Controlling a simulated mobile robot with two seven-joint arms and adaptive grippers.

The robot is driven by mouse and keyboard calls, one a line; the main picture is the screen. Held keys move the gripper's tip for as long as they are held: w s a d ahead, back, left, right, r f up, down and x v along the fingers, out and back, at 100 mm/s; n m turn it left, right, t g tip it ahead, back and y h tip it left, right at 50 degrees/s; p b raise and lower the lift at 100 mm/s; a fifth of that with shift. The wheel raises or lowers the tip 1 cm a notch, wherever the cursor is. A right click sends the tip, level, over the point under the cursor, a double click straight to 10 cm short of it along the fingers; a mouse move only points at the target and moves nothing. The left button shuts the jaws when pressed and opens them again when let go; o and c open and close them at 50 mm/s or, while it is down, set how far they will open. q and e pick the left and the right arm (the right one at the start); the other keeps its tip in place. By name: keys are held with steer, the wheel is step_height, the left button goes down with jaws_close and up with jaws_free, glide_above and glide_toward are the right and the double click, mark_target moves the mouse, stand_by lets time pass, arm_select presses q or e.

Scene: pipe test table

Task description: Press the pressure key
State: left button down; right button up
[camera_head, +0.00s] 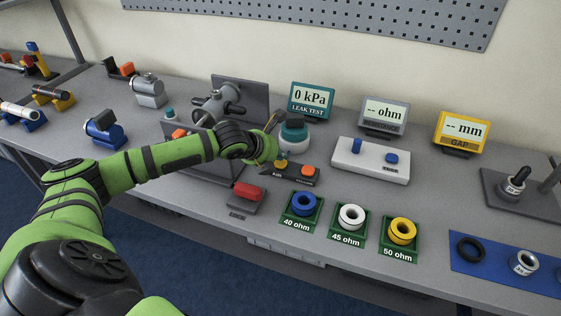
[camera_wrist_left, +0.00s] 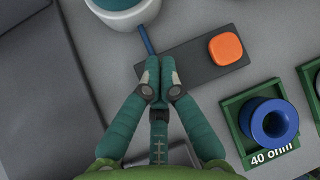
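A dark key box (camera_head: 297,178) with an orange button (camera_head: 308,171) at its right end lies in front of the white pot with a teal lid (camera_head: 294,136). In the left wrist view the box (camera_wrist_left: 200,68) and its orange button (camera_wrist_left: 226,48) are clear. My left gripper (camera_head: 276,158) is over the left end of the box. In the wrist view its fingertips (camera_wrist_left: 160,68) are together with nothing seen between them; they hide part of that end. I cannot tell whether they touch it. The box's lettering is too small to read. My right gripper is not in view.
The leak test display (camera_head: 311,98) behind reads 0 kPa. A red key on a grey block (camera_head: 247,194) is in front left. A blue ring (camera_head: 304,204) sits in a green tray to the right. A white block with blue knobs (camera_head: 371,165) stands farther right.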

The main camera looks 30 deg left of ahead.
arm_select(q)
steer(key=shift+f, duration=0.65)
stand_by(0.8)
steer(key=shift+r+p, duration=0.85)
steer(key=shift+p, duration=0.25)
steer(key=shift+r+p, duration=0.15)
steer(key=shift+p, duration=0.45)
steer(key=shift+f, duration=0.3)
